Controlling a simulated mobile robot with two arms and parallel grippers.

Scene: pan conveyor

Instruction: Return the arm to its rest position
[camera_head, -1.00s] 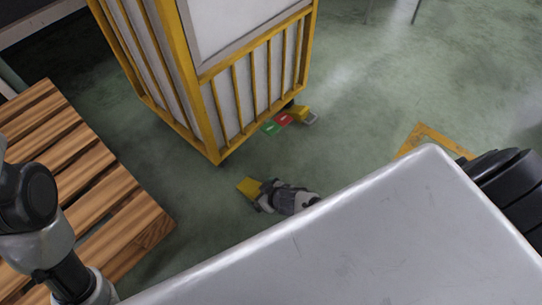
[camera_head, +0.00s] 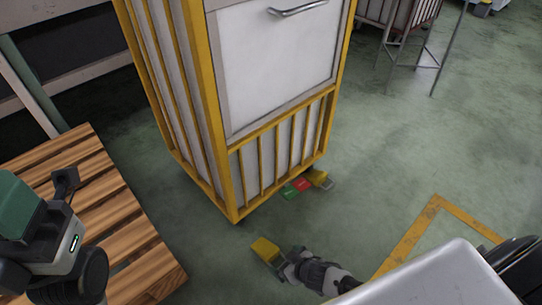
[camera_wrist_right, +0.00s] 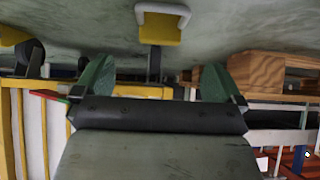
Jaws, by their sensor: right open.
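My right gripper (camera_head: 283,262) is low near the floor at the cart's near corner, its arm coming up from the lower right. In the right wrist view its two green fingers (camera_wrist_right: 155,80) stand wide apart with nothing between them. A yellow pedal (camera_head: 264,249) lies just beyond it; a yellow pedal with a grey bar (camera_wrist_right: 160,26) also shows ahead of the fingers in the wrist view. My left arm (camera_head: 62,245) is raised at the left edge, with a green part; its fingertips cannot be made out.
A tall yellow-framed cart (camera_head: 235,150) with white panels stands in front. Another yellow pedal (camera_head: 319,178) beside green and red plates is at its base. A slatted wooden pallet (camera_head: 120,225) is at the left. Yellow floor marking (camera_head: 412,235) lies to the right, with open green floor beyond.

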